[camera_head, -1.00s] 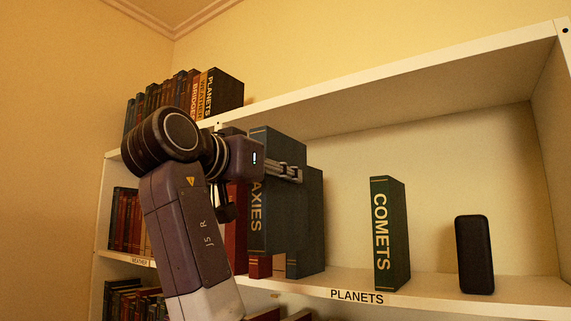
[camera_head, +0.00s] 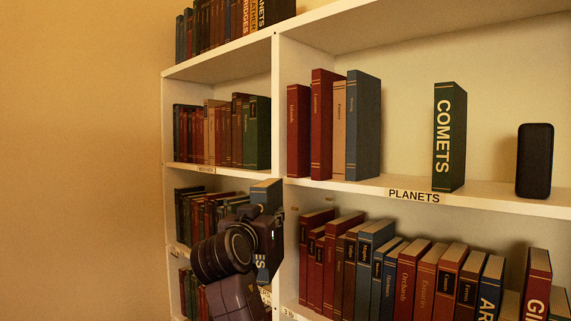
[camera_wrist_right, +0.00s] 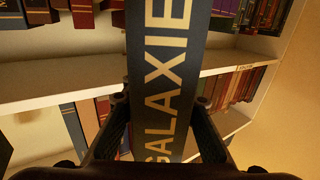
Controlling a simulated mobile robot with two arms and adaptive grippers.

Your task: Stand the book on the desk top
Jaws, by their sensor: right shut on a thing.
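The held book is dark blue-grey with gold GALAXIES lettering on its spine. It fills the middle of the right wrist view (camera_wrist_right: 163,45), between the two dark fingers of my right gripper (camera_wrist_right: 161,108). In the head view, the right gripper (camera_head: 271,222) is in front of the shelf unit's lower left. The book's top (camera_head: 266,192) shows above it and a lettered piece of spine below it; my gripper hides the middle. The book looks roughly upright. The desk top is not in view. My left gripper is not in view.
A white shelf unit (camera_head: 376,190) stands behind the gripper, with rows of books above and below the PLANETS label. A green COMETS book (camera_head: 449,137) and a black speaker-like object (camera_head: 534,160) stand on that shelf. A plain wall (camera_head: 80,160) is at left.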

